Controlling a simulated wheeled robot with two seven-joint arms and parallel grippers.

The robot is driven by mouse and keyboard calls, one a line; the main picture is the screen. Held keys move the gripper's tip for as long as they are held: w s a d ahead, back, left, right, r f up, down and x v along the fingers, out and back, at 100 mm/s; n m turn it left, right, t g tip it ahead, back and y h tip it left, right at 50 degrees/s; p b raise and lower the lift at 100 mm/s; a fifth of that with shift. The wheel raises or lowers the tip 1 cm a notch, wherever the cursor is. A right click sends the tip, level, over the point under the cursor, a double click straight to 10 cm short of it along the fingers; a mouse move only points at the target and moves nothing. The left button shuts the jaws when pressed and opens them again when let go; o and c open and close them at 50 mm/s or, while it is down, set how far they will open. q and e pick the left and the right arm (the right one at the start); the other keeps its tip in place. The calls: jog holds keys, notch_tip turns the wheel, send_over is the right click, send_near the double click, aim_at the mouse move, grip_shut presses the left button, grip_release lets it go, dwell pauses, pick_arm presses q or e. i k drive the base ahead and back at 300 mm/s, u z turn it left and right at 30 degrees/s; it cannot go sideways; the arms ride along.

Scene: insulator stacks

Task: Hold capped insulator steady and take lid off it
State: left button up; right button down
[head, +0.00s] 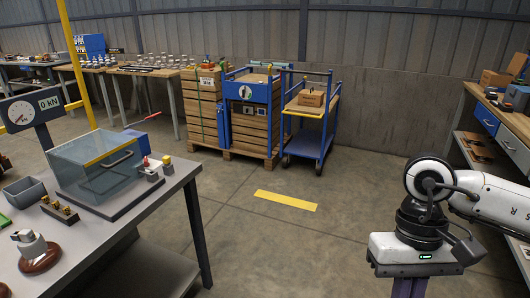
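A brown disc-shaped piece with a grey metal cap (34,252), which looks like a capped insulator, stands on the grey table at the lower left. I cannot make out a separate lid on it. My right arm comes in from the right, and its gripper (409,287) points down at the lower right, far from the table. Its fingertips are cut off by the bottom edge, so I cannot see whether it is open or holds anything. My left gripper is not in view.
The grey table (155,205) also bears a clear-walled box (98,170), a grey bin (25,191), a small rack with brass pieces (60,210) and a dial gauge (20,112). Wooden crates (202,110) and a blue trolley (310,125) stand behind. The middle floor is clear.

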aim_at(39, 256)
jog(key=z, duration=0.2)
jog(key=i, duration=2)
jog(key=u, duration=3.55)
jog(key=i, duration=1)
